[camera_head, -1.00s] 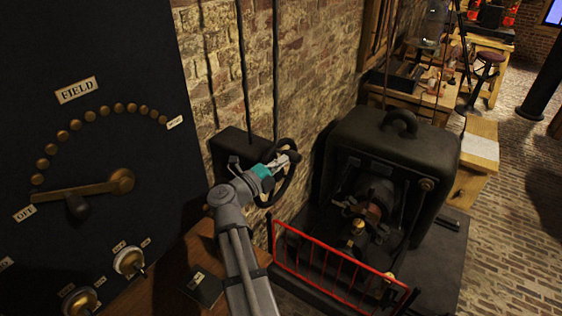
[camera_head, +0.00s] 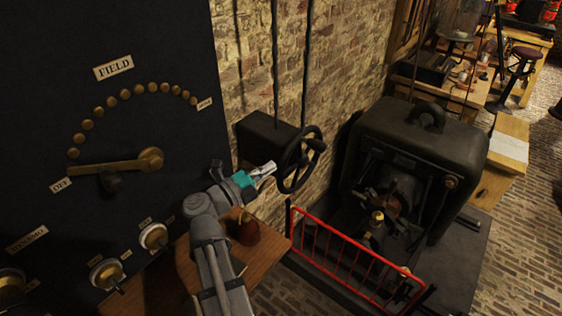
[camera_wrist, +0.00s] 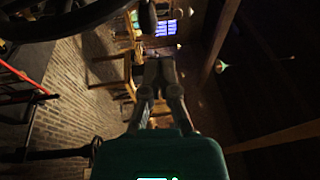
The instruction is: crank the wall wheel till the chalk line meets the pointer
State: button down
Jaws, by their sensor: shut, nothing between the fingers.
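The wall wheel (camera_head: 303,158) is a dark spoked handwheel with a crank knob (camera_head: 316,145), mounted beside a black box (camera_head: 262,140) on the brick wall. My gripper (camera_head: 272,167) is just left of the wheel's rim, with its fingers shut and empty. I cannot tell from the head view whether it touches the rim. In the wrist view the shut fingertips (camera_wrist: 160,65) point into open room, and the wheel's dark rim (camera_wrist: 62,28) crosses the top left. The chalk line and the pointer cannot be made out.
A black switchboard (camera_head: 130,110) with brass contacts and a lever stands at the left. A wooden ledge (camera_head: 275,245) lies below my arm. A red railing (camera_head: 340,260) fronts a large dark machine (camera_head: 430,140) right of the wheel.

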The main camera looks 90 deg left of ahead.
jog(key=shift+s+d, duration=0.35)
jog(key=shift+s, duration=0.1)
jog(key=c, duration=1.4)
grip_release()
